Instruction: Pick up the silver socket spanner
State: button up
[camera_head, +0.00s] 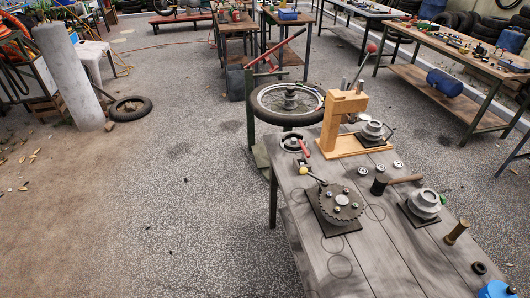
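I cannot make out a silver socket spanner with certainty. A thin grey tool shaft (361,68) rises behind the top of a wooden stand (341,118) on the near workbench (385,262); the picture is too small to tell whether it is the spanner. A slim silver lever (318,179) with a yellow knob lies by a toothed metal disc (341,202) on a dark plate. My gripper is not in view.
The near bench also holds a hammer (400,180), a silver flanged part (424,203), a brass-coloured cylinder (456,232) and small rings. A spoked wheel (289,101) stands behind it. A pale pillar (68,77) stands at left. The speckled floor (180,205) left of the bench is mostly clear.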

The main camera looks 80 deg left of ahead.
aim_at(305, 151)
jog(key=u, duration=2.35)
jog(key=i+j+z, duration=0.4)
jog(key=z, duration=0.15)
jog(key=i+j+z, duration=0.65)
jog(key=j+z, duration=0.2)
jog(key=j, duration=0.15)
jog(key=i+j+z, duration=0.1)
jog(key=j+z, duration=0.15)
jog(key=j, duration=0.15)
jog(key=j+z, duration=0.6)
jog(key=j, duration=0.25)
jog(key=i, duration=0.05)
